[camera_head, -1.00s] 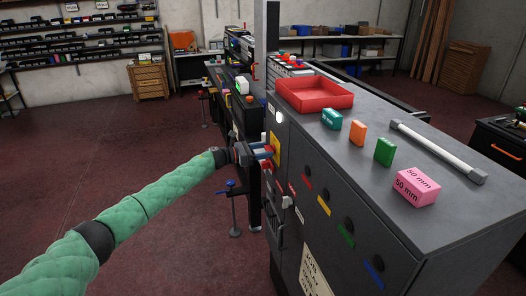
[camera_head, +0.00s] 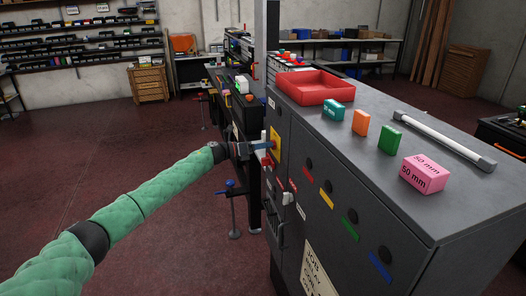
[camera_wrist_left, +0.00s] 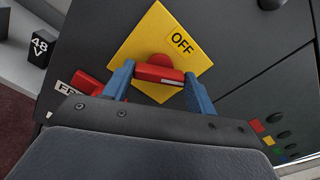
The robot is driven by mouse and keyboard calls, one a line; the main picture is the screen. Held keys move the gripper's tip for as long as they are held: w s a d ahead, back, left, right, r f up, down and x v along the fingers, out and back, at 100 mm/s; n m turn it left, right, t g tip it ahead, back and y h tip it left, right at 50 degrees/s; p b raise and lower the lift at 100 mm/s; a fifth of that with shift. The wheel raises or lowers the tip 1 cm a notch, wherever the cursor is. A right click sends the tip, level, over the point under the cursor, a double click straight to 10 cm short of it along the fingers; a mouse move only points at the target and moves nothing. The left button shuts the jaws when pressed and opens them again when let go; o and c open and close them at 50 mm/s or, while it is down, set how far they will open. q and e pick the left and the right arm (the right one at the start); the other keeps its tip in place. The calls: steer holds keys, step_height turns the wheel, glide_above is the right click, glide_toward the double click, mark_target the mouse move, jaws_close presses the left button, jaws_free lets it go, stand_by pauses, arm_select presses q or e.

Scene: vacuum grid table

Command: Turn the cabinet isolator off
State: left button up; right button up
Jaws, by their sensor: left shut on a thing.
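The cabinet isolator is a red handle (camera_wrist_left: 160,75) on a yellow plate (camera_wrist_left: 150,37) marked OFF, on the front of the grey cabinet (camera_head: 310,225). In the left wrist view the red handle lies nearly level across the plate, slightly tilted. The yellow plate also shows in the head view (camera_head: 275,143). My left gripper (camera_wrist_left: 158,84) is shut on the red handle, with one blue finger at each end of it. In the head view the left gripper (camera_head: 262,147) reaches the cabinet front from the left. My right gripper is not in view.
On the cabinet top are a red tray (camera_head: 314,89), teal (camera_head: 333,109), orange (camera_head: 360,123), green (camera_head: 387,140) and pink (camera_head: 425,173) blocks and a grey bar (camera_head: 445,140). Coloured labels and black knobs line the front. A clamp (camera_head: 233,205) stands left. Open floor lies left.

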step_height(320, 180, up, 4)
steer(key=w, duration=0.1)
arm_select(q)
steer(key=n, duration=1.2)
steer(key=shift+w+a+p, duration=0.1)
steer(key=shift+p, duration=0.2)
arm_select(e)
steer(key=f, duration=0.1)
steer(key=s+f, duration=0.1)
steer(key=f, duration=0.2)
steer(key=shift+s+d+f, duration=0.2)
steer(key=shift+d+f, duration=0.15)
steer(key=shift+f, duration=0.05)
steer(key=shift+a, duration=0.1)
